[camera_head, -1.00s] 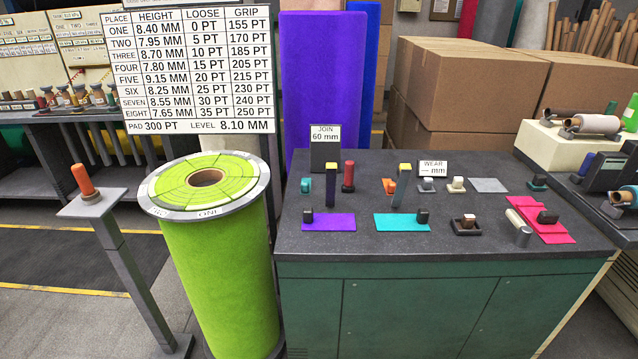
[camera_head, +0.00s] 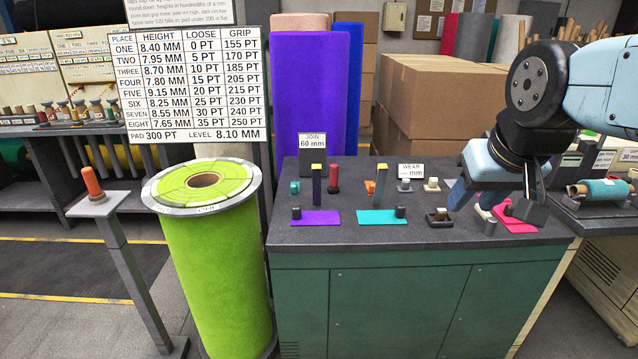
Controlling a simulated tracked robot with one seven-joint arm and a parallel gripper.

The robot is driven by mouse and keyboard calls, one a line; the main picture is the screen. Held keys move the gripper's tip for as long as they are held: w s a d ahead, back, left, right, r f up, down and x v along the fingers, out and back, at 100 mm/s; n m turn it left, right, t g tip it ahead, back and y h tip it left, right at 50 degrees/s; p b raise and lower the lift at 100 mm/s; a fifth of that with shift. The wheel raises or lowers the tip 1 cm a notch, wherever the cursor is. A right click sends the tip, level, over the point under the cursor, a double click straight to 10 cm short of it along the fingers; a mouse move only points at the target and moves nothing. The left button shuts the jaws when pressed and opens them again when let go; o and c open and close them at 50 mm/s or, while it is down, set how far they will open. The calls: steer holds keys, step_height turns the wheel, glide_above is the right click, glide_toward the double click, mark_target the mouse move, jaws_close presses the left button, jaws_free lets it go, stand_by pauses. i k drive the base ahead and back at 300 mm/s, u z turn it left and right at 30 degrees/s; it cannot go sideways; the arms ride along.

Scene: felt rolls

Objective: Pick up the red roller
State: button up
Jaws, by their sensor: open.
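A red upright cylinder (camera_head: 333,177), the only red roller-like thing I can make out, stands on a small dark base on the dark bench top (camera_head: 300,238). It is near the back, just right of a dark post with a yellow top (camera_head: 317,188). My gripper (camera_head: 495,203) is at the right of the bench, pointing down with its fingers apart. It is low over the area of the crimson felt piece (camera_head: 518,226), well to the right of the red roller. My gripper partly hides the felt and the small things around it.
Purple (camera_head: 320,217) and teal (camera_head: 382,217) felt pieces with dark blocks lie at the front. A second yellow-topped post (camera_head: 380,184), the JOIN sign (camera_head: 312,141) and the WEAR sign (camera_head: 411,170) stand farther back. A green felt drum (camera_head: 215,270) is left of the bench.

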mark_target(333, 187)
steer(key=u, duration=0.1)
steer(key=i, duration=1)
steer(key=z, duration=0.1)
